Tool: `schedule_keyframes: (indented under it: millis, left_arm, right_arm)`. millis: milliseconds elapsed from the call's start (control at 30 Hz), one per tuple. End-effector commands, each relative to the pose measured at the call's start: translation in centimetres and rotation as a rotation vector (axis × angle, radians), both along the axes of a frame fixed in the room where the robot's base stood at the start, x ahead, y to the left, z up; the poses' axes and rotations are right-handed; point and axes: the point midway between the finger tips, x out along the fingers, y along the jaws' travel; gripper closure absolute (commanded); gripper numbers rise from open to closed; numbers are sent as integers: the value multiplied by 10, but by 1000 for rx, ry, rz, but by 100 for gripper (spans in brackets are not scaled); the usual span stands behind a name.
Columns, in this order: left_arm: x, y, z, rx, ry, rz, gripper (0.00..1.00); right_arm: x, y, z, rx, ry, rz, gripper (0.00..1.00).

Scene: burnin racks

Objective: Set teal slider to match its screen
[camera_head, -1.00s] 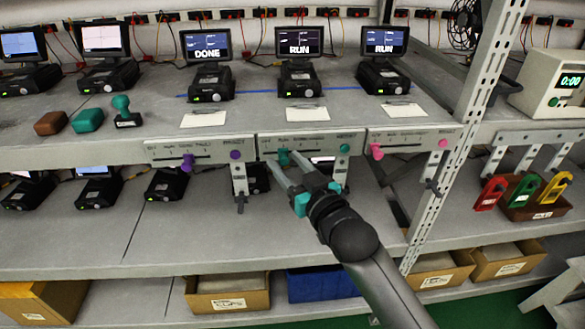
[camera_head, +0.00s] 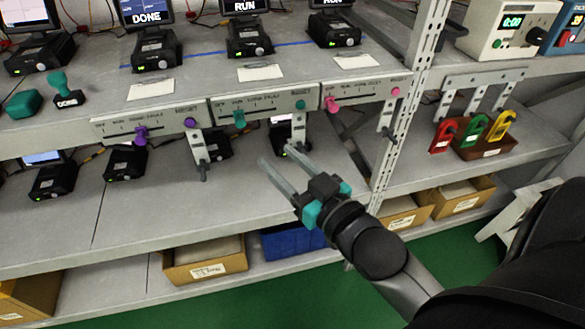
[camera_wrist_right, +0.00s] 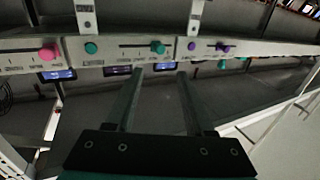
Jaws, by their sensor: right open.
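The teal slider (camera_head: 239,118) sits towards the left of its slot on the middle panel (camera_head: 270,108), about below the second label, which seems to read RUN. The screen (camera_head: 245,5) above that panel shows RUN; its top is cut off. A teal button (camera_head: 300,104) is at the panel's right end. My right gripper (camera_head: 276,155) is open and empty, below and in front of the panel, apart from the slider. In the wrist view, the teal slider (camera_wrist_right: 158,47) shows beyond the open fingers (camera_wrist_right: 160,72). My left gripper is out of view.
Neighbouring panels carry a purple slider (camera_head: 141,135) and a pink slider (camera_head: 331,104). A rack post (camera_head: 405,110) stands to the right. Cardboard boxes (camera_head: 205,264) and a blue bin (camera_head: 290,243) lie below.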

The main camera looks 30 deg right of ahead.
Motion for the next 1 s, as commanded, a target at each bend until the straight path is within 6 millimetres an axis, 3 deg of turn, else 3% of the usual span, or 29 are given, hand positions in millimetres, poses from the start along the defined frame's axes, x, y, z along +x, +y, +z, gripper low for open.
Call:
schedule_keyframes:
  millis: [300, 900, 1000]
  left_arm:
    - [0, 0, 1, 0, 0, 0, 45]
    - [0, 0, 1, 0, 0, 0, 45]
    - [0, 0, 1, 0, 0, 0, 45]
  right_arm:
    - [-24, -3, 0, 0, 1, 0, 47]
    - [-26, -3, -1, 0, 1, -1, 47]
    - [-24, -5, -12, -2, 23, -6, 47]
